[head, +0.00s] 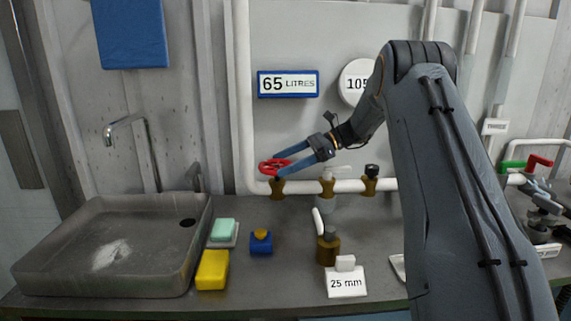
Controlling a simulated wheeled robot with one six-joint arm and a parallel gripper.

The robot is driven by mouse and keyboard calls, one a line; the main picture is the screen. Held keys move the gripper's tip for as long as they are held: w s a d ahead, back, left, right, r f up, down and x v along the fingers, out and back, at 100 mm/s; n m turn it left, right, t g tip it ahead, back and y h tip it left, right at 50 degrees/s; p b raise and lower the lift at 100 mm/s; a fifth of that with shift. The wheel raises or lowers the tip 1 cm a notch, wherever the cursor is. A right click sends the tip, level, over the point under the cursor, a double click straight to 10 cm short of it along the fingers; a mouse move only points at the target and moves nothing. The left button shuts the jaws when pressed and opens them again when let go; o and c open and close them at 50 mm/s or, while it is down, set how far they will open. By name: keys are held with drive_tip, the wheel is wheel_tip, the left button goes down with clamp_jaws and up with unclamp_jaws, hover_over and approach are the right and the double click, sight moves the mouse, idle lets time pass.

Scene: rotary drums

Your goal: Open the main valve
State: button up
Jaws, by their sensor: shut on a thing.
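A red round valve handwheel (268,167) sits on a brass valve body (277,188) on the white horizontal pipe, below the "65 LITRES" sign. My gripper (275,168) reaches in from the right, and its blue fingers are shut on the red handwheel, one finger on the far side and one on the near side. The fingers partly hide the wheel. Which of the valves is the main valve is not labelled in this view.
Two more brass valves (328,187) stand along the white pipe (300,187) to the right. A brass fitting (328,248) and "25 mm" card (346,284) stand on the counter. A sink (110,245), yellow sponge (212,270) and soap (223,229) are left. My arm hides the right middle.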

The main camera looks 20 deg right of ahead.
drive_tip(key=o, duration=0.8)
drive_tip(key=shift+o, duration=0.2)
drive_tip(key=b+v, duration=0.2)
drive_tip(key=v, duration=0.5)
drive_tip(key=shift+d+r, duration=0.15)
drive_tip(key=shift+d, duration=0.2)
